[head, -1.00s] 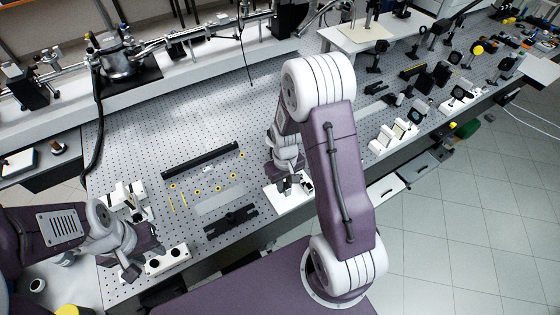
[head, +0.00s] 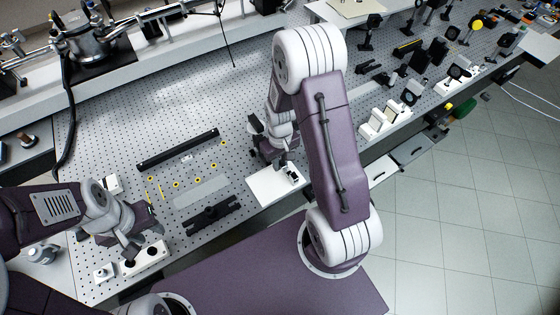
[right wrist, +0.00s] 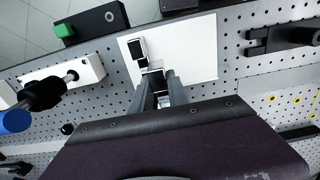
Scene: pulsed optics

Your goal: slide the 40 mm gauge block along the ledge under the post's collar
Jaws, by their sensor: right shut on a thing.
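My right gripper (head: 283,163) is low over a white plate (head: 265,190) near the bench's front edge. In the right wrist view, my right gripper's fingers (right wrist: 160,88) are shut on a small dark-and-metallic block (right wrist: 155,78), probably the gauge block; its size cannot be read. Just beyond the fingertips, a small silver-and-black piece (right wrist: 137,48) stands over the white plate (right wrist: 195,50); I cannot tell whether it touches the held block. The collar and ledge cannot be made out. My left gripper (head: 132,250) is beside a white block with dark holes (head: 145,258); its fingers are unclear.
A black rail (head: 178,150), several yellow rings and a black clamp bar (head: 212,218) lie left of the white plate. In the right wrist view, a dark post with a blue end (right wrist: 40,95) is at the left. Optics mounts (head: 380,122) stand to the right.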

